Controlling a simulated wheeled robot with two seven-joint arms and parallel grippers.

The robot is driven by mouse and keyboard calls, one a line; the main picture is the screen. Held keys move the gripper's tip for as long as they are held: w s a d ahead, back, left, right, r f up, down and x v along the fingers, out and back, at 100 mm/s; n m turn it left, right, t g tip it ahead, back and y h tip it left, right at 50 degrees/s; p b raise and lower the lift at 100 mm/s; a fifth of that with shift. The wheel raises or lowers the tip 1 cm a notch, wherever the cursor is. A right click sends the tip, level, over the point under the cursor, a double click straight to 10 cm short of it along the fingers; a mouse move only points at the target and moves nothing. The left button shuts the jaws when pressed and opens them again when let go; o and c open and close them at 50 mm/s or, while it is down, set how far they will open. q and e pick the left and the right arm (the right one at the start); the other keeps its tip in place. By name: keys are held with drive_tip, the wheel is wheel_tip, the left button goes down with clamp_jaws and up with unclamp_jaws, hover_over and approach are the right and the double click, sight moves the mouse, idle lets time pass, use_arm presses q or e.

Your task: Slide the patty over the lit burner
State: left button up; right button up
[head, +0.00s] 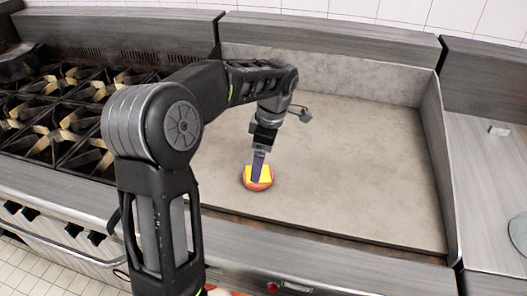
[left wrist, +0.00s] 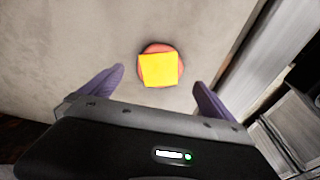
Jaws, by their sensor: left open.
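The patty (head: 258,184) is reddish, with a yellow square slice (head: 264,172) on top, and lies on the flat grey griddle plate near its front edge. In the left wrist view the patty (left wrist: 160,47) shows ahead of the fingertips, with the yellow slice (left wrist: 159,70) covering most of it. My left gripper (head: 258,165) is above the patty in the head view, and its fingers overlap the slice there. In the left wrist view my left gripper (left wrist: 160,85) has its purple fingers spread wide, with nothing between them. I cannot pick out a lit burner. My right gripper is not visible.
The griddle (head: 360,150) is clear to the right of the patty, bounded by raised metal walls at back and right. Burner grates (head: 60,125) stand at the left, past my arm.

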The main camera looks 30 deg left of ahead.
sight(259, 187)
use_arm(q)
drive_tip(key=f, duration=0.5)
drive_tip(key=shift+s+a+f+p, duration=0.15)
drive_tip(key=shift+a+f+p, duration=0.2)
drive_tip(key=shift+a+f, duration=0.05)
drive_tip(key=c, duration=1.5)
drive_tip(key=shift+o, duration=0.2)
